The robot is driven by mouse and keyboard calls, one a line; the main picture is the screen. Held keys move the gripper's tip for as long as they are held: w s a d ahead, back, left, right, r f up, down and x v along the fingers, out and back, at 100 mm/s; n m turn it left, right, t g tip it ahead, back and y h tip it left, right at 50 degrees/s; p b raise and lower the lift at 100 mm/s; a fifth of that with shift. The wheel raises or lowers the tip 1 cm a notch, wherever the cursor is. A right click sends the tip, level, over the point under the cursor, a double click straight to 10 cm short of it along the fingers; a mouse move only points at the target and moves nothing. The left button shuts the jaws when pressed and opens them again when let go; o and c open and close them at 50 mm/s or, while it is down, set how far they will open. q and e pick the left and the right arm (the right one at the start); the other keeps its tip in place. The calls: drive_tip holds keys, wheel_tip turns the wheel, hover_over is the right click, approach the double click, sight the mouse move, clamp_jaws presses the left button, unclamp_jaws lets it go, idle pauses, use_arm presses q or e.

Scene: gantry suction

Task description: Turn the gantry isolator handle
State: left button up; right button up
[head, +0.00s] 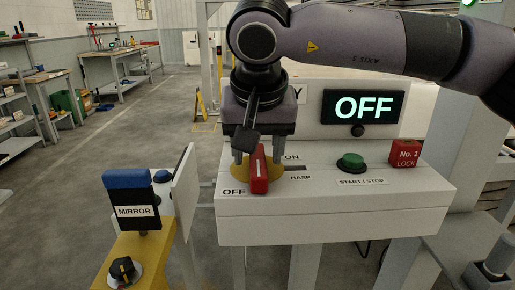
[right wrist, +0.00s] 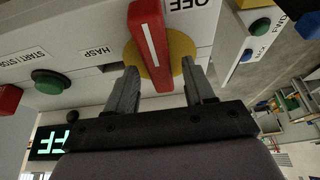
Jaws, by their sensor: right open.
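The isolator handle (head: 259,172) is a red bar with a white stripe on a round yellow plate (head: 242,170), on the sloping top of a white control box (head: 330,205). Its near end points towards the OFF label, with the ON label to its upper right. My right gripper (head: 257,160) is above the handle, open, with one finger on each side of it. In the right wrist view the handle (right wrist: 152,45) stands between the two spread fingers (right wrist: 158,66), with a visible gap on the right-hand side. The display (head: 363,107) reads OFF. My left gripper is not in view.
A HASP slot lies close by. A yellow stand with a MIRROR switch (head: 133,210) and a black knob (head: 123,270) is at the left. Floor behind is open.

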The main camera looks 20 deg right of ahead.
clamp_jaws()
